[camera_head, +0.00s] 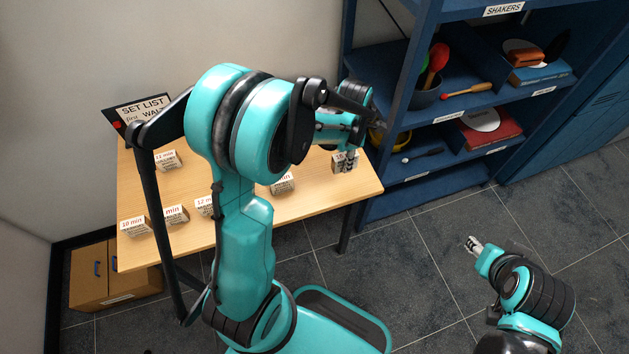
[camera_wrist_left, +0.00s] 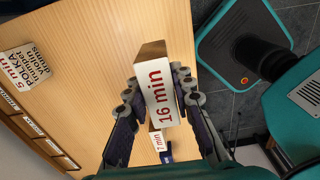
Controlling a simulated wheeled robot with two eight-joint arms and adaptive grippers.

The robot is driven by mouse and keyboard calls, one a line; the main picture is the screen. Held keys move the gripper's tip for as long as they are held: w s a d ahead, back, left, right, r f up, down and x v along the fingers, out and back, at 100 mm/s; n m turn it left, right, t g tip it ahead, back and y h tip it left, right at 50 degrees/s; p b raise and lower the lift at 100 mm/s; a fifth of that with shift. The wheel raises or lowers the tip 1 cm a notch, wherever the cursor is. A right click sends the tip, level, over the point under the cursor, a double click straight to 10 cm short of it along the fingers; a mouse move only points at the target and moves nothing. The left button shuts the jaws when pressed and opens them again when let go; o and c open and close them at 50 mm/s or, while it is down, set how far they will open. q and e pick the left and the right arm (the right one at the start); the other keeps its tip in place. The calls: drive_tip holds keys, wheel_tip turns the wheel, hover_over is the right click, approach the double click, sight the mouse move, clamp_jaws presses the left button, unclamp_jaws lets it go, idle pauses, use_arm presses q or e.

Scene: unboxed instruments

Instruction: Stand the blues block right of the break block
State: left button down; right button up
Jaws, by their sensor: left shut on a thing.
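My left gripper (camera_head: 347,158) is shut on a block whose upper face reads "16 min" (camera_wrist_left: 158,92), seen between the fingers in the left wrist view. The held block (camera_head: 341,165) is at the right end of the wooden table; its title is not readable. I cannot tell whether it touches the table. Other blocks stand on the table: one reading "11 min" (camera_head: 168,158), one "10 min" (camera_head: 135,226), one partly covered "min" (camera_head: 283,183). Which are the blues and break blocks I cannot read. My right gripper (camera_head: 473,243) is over the floor, fingers too small to judge.
A set list sign (camera_head: 143,108) stands at the table's back left. A "5 min POLKA" block (camera_wrist_left: 18,68) shows in the left wrist view. Blue shelves (camera_head: 455,105) with instruments stand close right of the table (camera_head: 330,200). My left arm hides the table's middle.

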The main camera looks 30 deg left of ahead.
use_arm(q)
drive_tip(key=b, duration=0.3)
hover_over(316, 179)
wheel_tip(316, 179, down, 5)
drive_tip(key=shift+a+f, duration=0.1)
drive_tip(key=shift+f, duration=0.1)
drive_tip(key=shift+f+b, duration=0.75)
drive_tip(key=shift+f, duration=1.1)
drive_tip(key=shift+f, duration=0.2)
drive_tip(key=c, duration=1.3)
unclamp_jaws()
drive_tip(key=shift+r, duration=0.1)
